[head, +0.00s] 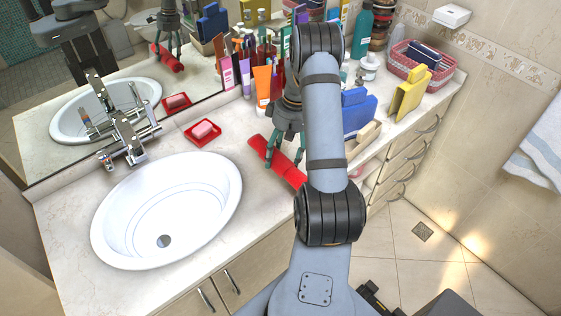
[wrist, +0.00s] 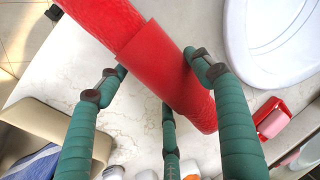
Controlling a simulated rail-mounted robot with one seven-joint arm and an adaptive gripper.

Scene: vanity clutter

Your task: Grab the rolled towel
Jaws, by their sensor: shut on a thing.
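The rolled towel (head: 276,161) is a red cylinder at the counter's middle in the head view, right of the sink. My gripper (head: 287,148) is over it with green fingers pointing down, and my arm covers part of the view beside it. In the wrist view the towel (wrist: 158,58) runs diagonally from upper left to lower right. My gripper's fingers (wrist: 160,80) stand on both sides of it, with a third finger below, and are shut on it. The towel appears at counter level; I cannot tell whether it still touches the counter.
A white sink (head: 167,210) with a chrome faucet (head: 131,143) is at left. A red soap dish (head: 203,131) lies behind it. Tubes and bottles (head: 263,84) crowd the back. Blue and yellow items (head: 410,95) and a pink basket (head: 443,70) are at right.

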